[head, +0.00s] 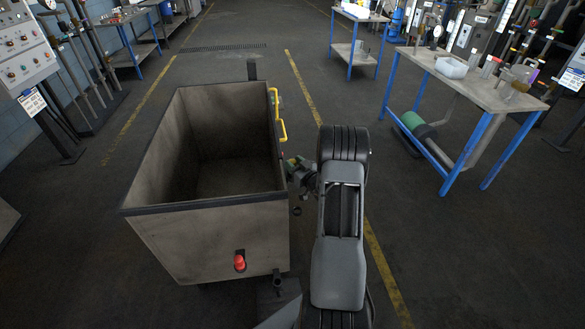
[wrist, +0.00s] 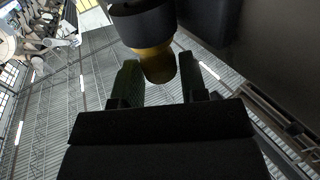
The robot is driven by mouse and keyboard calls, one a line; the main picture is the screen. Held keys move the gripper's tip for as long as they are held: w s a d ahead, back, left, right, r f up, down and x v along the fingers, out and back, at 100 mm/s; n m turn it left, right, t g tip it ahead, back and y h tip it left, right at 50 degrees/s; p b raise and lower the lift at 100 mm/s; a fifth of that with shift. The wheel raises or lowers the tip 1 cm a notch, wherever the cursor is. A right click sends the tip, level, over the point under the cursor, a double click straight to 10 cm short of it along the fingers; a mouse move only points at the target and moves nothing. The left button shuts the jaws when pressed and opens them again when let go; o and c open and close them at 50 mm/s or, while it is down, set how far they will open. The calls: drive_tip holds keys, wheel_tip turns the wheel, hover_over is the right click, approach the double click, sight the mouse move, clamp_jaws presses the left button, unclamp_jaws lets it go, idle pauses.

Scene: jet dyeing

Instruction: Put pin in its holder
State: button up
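The wrist view looks upward and shows a yellow-brown rounded end (wrist: 157,67) under a thick dark collar (wrist: 142,24). It may be the pin or a knob on the cart; I cannot tell. My gripper (wrist: 161,70) has its two fingers apart, one on each side of this rounded end. Whether they press on it cannot be told. In the head view my gripper (head: 293,164) is small and partly hidden by my arm, close to the cart's right wall. The cart's front wall carries a red knob (head: 239,262). I cannot make out a holder.
An open, empty-looking cart (head: 205,238) stands directly left of my arm, with yellow handles (head: 282,132) on its right side. A blue-legged table (head: 480,92) stands at the right, with a green roll (head: 418,124) beneath it. The floor beyond the cart is clear.

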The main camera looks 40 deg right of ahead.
drive_tip(key=shift+w, duration=0.2)
drive_tip(key=shift+c, duration=0.3)
drive_tip(key=c, duration=0.5)
wheel_tip(320, 180, up, 10)
drive_tip(key=shift+r, duration=0.1)
